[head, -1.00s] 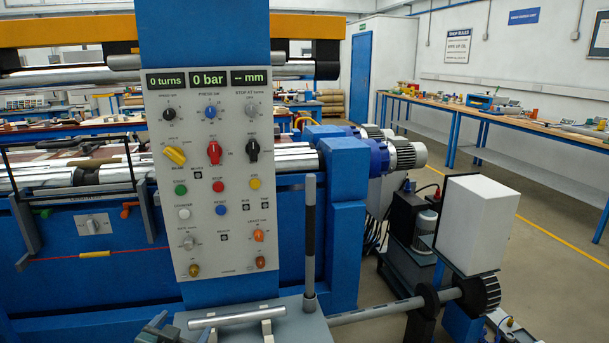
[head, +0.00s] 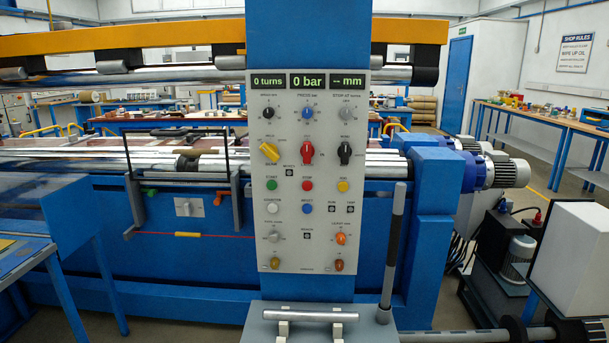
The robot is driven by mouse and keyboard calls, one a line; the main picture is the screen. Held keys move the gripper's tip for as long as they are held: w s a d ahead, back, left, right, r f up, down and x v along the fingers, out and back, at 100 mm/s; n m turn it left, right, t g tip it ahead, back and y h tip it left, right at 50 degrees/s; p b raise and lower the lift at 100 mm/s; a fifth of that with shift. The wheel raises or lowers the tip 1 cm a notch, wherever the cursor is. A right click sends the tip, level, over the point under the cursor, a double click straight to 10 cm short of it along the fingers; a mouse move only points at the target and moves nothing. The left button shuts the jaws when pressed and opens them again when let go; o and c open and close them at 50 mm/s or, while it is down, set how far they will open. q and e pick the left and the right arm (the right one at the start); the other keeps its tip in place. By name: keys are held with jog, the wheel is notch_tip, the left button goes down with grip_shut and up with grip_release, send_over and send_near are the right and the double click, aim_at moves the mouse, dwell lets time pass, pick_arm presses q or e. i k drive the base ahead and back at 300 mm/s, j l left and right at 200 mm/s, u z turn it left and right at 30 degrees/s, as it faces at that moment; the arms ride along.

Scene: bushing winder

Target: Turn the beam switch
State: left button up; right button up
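The control panel (head: 306,190) is a light grey upright plate on the blue column, near the middle of the head view. It carries a yellow rotary switch (head: 269,152), a red rotary switch (head: 306,152) and a black rotary switch (head: 345,153) in one row. A separate small grey switch plate (head: 188,207) with a light knob sits on the blue machine body, left of the panel. The lettering is too small for me to tell which one is the beam switch. Neither of my grippers is in view.
A grey shelf (head: 312,333) with a silver bar (head: 310,315) stands below the panel, beside an upright dark-handled lever (head: 391,253). A blue table (head: 45,265) is at the left. A white box (head: 572,260) and motors (head: 508,170) are at the right.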

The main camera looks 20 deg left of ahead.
aim_at(270, 150)
jog(key=i+j+u, duration=0.15)
jog(key=i+j, duration=0.15)
jog(key=i, duration=0.2)
jog(key=i+j+u, duration=0.15)
jog(key=i, duration=0.35)
jog(key=i+j+u, duration=0.15)
jog(key=i, duration=0.35)
jog(key=k+j, duration=0.2)
jog(key=k, duration=0.15)
jog(key=k+j, duration=0.2)
jog(key=i+l, duration=0.15)
jog(key=i, duration=0.15)
jog(key=i+l, duration=0.15)
jog(key=i, duration=0.1)
